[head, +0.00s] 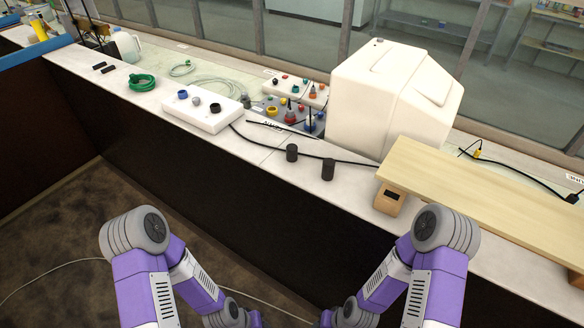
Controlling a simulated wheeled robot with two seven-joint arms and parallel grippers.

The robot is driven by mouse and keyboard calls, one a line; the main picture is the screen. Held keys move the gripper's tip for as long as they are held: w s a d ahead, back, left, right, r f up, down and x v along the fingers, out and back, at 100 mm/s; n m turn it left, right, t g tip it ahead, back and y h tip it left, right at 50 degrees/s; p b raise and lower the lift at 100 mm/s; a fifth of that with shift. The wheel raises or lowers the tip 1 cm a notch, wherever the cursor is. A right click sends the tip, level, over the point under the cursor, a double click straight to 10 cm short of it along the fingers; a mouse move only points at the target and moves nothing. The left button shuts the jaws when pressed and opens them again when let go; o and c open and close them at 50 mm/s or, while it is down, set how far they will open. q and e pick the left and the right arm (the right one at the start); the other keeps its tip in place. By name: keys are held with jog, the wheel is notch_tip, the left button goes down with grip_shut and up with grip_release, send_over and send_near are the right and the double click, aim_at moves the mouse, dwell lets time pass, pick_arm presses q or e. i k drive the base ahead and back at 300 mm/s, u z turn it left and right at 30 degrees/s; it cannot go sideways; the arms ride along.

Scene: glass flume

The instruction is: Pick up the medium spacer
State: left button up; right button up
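Two short dark cylinders, one on the left (292,152) and one on the right (328,169), stand upright near the front edge of the white counter (262,154). They look nearly alike in size. A white block (205,112) to their left carries a blue, a grey and a black round piece (215,107). I cannot tell which of these pieces is the medium spacer. My two arms show at the bottom of the head view, well below and in front of the counter. Both grippers lie outside the picture.
A large white housing (392,98) stands behind the cylinders, with a black cable (345,161) running between. A wooden board (480,192) on a block covers the counter at right. Coloured parts (291,115) crowd the middle back. A green coil (142,82) lies left.

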aim_at(291, 148)
jog(key=u, duration=1.1)
jog(key=i, duration=0.55)
jog(key=z, duration=0.6)
